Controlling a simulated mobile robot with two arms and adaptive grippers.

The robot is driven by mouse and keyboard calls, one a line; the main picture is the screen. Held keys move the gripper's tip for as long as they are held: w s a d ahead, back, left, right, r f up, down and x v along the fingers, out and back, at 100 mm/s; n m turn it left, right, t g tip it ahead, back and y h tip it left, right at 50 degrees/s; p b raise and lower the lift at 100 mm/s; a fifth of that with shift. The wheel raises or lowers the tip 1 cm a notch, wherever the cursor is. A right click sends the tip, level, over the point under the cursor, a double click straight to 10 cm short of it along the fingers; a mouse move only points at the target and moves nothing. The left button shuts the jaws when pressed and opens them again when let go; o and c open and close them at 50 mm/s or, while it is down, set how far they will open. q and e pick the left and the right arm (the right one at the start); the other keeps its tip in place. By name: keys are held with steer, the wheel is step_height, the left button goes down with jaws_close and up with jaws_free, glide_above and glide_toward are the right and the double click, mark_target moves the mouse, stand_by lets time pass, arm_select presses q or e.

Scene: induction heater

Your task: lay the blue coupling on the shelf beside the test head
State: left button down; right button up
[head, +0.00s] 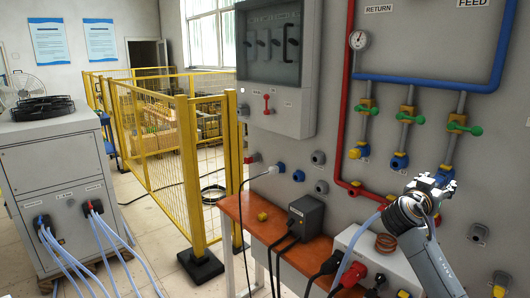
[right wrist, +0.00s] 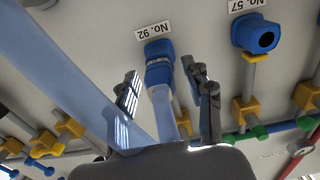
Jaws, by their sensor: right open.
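In the right wrist view, a blue coupling (right wrist: 160,74) with a light blue hose sits at the blue port labelled No. 92 on the grey panel. My right gripper (right wrist: 168,95) is open, with one finger on each side of the coupling and hose, and visible gaps between. In the head view my right gripper (head: 443,184) is up against the panel at the right, hiding the coupling. The brown shelf (head: 232,208) is below and to the left. A white box with a copper coil (head: 386,243), probably the test head, stands at its right. My left gripper is out of view.
A small yellow block (head: 262,216) and a dark grey box (head: 306,214) with black cables stand on the shelf. The light blue hose (head: 357,246) hangs down in front of the white box. Valves with green handles (head: 463,128) are above my gripper. An empty blue port (right wrist: 262,38) is labelled No. 57.

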jaws_close()
stand_by(0.3)
steer(key=shift+a+f, duration=0.1)
steer(key=shift+a, duration=0.1)
steer(key=shift+s+a, duration=0.45)
steer(key=shift+s, duration=0.05)
steer(key=shift+v, duration=2.2)
